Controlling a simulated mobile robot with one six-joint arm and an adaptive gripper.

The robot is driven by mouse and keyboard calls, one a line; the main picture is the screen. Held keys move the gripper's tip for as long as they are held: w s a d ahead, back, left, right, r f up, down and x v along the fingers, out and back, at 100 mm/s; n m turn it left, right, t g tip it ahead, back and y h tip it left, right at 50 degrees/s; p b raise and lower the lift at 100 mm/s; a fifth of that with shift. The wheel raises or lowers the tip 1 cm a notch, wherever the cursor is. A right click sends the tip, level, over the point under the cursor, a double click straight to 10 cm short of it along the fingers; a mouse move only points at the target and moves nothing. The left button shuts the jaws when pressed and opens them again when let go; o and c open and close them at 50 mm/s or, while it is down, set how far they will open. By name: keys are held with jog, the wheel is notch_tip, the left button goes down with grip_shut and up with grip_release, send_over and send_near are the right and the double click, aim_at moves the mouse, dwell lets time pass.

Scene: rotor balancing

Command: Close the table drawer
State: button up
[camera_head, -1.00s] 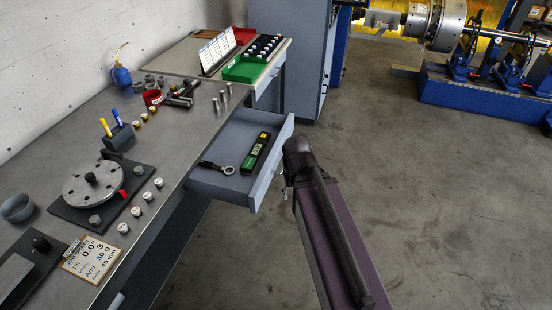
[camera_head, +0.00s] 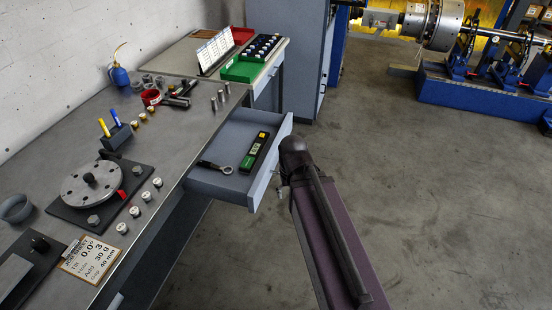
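The table drawer (camera_head: 226,188) is pulled out from under the workbench, with its pale grey front facing right. A dark torque-type tool with a green end (camera_head: 254,152) and a ring-ended metal tool (camera_head: 215,167) lie inside it. My arm reaches up from the lower right, its dark rounded joint just right of the drawer front. A small pale part, perhaps of my gripper (camera_head: 283,191), shows below that joint, close to the drawer front. The arm hides the rest, so finger opening and any contact cannot be made out.
The workbench (camera_head: 188,135) holds a rotor disc on a plate (camera_head: 92,184), several small weights, a pen block and a job sheet (camera_head: 90,257). A green tray (camera_head: 240,70) stands on the farther table. The floor (camera_head: 430,200) to the right is clear.

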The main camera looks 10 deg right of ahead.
jog(key=shift+w+f, duration=0.15)
jog(key=shift+w, duration=0.15)
jog(key=c, duration=0.3)
jog(key=shift+w+d+f+m+y+b, duration=0.1)
jog(key=shift+w+f+m+y+b, duration=0.15)
jog(key=shift+w+m, duration=0.3)
jog(key=shift+w+d+f+m+y+b, duration=0.15)
jog(key=shift+w+m+b, duration=0.1)
jog(key=shift+w+m, duration=0.25)
grip_shut()
jog(key=w+d+f+m+t+y+b, duration=0.1)
jog(key=w+d+m, duration=0.4)
jog(key=w+m, duration=0.6)
jog(key=w+d+m+t+y+b, duration=0.3)
jog(key=w+d+m+y+b, duration=0.3)
jog(key=w+m, duration=0.4)
jog(key=shift+w+d+f+m+t, duration=0.2)
jog(key=shift+w+f+m+t, duration=0.15)
jog(key=shift+w, duration=0.9)
